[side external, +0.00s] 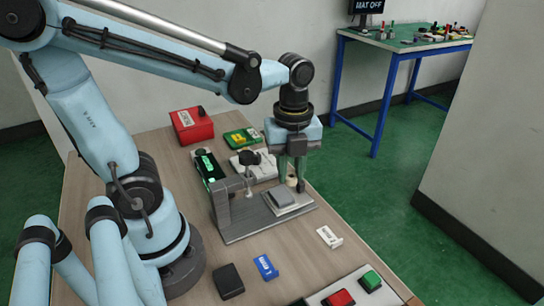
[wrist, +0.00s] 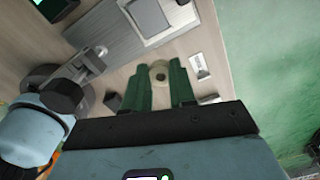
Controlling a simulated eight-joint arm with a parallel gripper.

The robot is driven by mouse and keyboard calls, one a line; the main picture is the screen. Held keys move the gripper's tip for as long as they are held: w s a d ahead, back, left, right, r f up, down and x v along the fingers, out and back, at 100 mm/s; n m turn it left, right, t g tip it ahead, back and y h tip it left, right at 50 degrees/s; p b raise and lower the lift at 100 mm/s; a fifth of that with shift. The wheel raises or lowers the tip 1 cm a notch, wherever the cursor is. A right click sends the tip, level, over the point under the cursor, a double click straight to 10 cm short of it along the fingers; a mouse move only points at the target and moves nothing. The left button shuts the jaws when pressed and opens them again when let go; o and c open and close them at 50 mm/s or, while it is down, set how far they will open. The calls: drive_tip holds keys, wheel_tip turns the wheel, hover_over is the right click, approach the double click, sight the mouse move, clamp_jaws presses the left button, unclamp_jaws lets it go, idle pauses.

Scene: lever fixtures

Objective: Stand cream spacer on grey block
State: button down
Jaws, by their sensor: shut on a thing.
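The cream spacer (side external: 291,181) is a small round piece with a hole, between the green fingers of my gripper (side external: 292,183). In the wrist view my gripper (wrist: 160,78) is shut on the spacer (wrist: 160,74), gripping it from both sides. The grey block (side external: 284,198) sits on a pale plate on the lever fixture (side external: 240,226), just in front of my fingers in the side view. The block (wrist: 150,5) also shows at the top edge of the wrist view, apart from the spacer. I cannot tell whether the spacer touches the table.
The fixture's upright and black-knobbed lever stand left of the block. A red box (side external: 192,125), a green board (side external: 242,138) and a pale knobbed box lie behind. A white box (side external: 329,237), a blue box (side external: 266,267) and a black box (side external: 229,281) lie in front.

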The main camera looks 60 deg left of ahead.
drive_tip(key=n, duration=0.2)
hover_over(280, 193)
drive_tip(key=shift+f, duration=0.1)
drive_tip(key=shift+w+f, duration=0.1)
drive_tip(key=shift+f, duration=1.4)
drive_tip(key=shift+f, duration=1.2)
drive_tip(key=shift+f, duration=0.3)
drive_tip(key=shift+f, duration=0.6)
idle(0.4)
